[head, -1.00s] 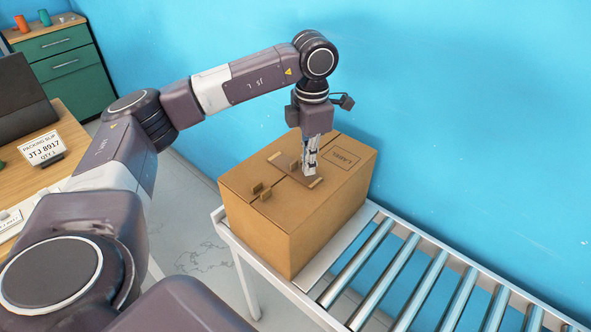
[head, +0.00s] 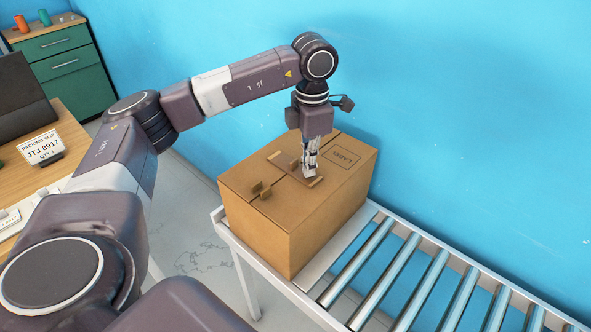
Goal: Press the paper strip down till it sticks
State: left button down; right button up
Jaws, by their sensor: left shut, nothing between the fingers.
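A closed brown cardboard box (head: 262,228) stands at the near end of the roller conveyor. On its top lies a darker brown paper strip (head: 284,163) with pale ends, running across the middle seam. My left gripper (head: 309,174) points straight down over the strip's right part, close to its right pale end (head: 316,182). Its fingers are shut with nothing between them. The fingertips are at or just above the strip; I cannot tell whether they touch it. They hide part of it. My right gripper is out of view.
Conveyor rollers (head: 400,282) run empty to the right. A desk (head: 70,122) with a packing slip (head: 41,148) is at left.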

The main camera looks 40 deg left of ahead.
pick_arm(q)
jog(key=shift+f+b, duration=0.4)
jog(key=shift+f, duration=0.25)
jog(key=shift+r, duration=0.1)
dwell(0.3)
jog(key=shift+r+p, duration=2.2)
jog(key=shift+r, duration=0.8)
